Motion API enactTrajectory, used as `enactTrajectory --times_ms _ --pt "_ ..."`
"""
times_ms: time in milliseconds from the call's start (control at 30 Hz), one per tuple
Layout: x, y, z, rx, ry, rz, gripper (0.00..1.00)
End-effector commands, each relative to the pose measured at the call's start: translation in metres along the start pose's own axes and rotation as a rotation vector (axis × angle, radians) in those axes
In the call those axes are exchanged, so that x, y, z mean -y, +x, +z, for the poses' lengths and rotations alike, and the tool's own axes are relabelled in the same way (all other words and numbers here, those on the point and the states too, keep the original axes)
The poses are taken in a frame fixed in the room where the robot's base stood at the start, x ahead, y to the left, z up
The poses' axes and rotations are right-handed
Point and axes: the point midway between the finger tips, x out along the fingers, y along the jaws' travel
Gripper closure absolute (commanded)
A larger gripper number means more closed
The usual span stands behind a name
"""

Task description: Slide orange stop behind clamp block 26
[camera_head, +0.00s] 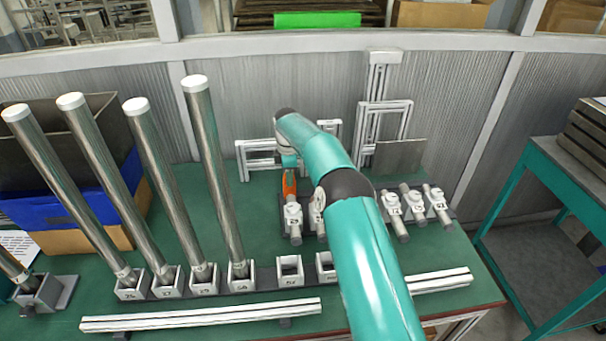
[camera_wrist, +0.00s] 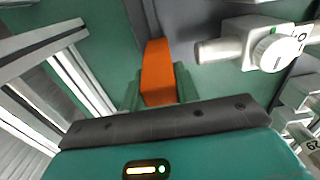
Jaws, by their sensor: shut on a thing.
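The orange stop (camera_head: 289,184) is a small block at the back left of the clamp row. It shows in the wrist view as an orange bar (camera_wrist: 158,68) pointing away from me. My gripper (camera_head: 289,168) is shut on its near end, with one teal finger on each side (camera_wrist: 157,98). The leftmost clamp block (camera_head: 293,214) stands just in front of the stop in the head view. In the wrist view a clamp block with a round knob (camera_wrist: 268,46) lies right of the stop, with a gap between. The clamp numbers are too small to read surely.
More clamp blocks (camera_head: 415,203) stand to the right; my arm hides part of the row. Tall steel rods (camera_head: 215,165) stand in holders at left. Upright white frames (camera_head: 383,105) stand behind. A white rail (camera_head: 200,315) lies along the front of the green table (camera_head: 265,250).

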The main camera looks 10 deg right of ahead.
Motion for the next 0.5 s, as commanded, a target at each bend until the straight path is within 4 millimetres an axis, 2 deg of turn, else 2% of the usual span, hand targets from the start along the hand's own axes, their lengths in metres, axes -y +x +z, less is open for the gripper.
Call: enactTrajectory --times_ms 267,300,400,500 --pt "-0.0005 -0.0011 -0.0002 0.0 0.001 0.002 1.0" --pt "-0.0005 -0.0011 -0.0002 0.0 0.001 0.002 0.63" --pt "-0.0004 -0.001 -0.0002 0.0 0.001 0.002 0.47" --pt "-0.0003 -0.0007 -0.0002 0.0 0.001 0.001 0.47"
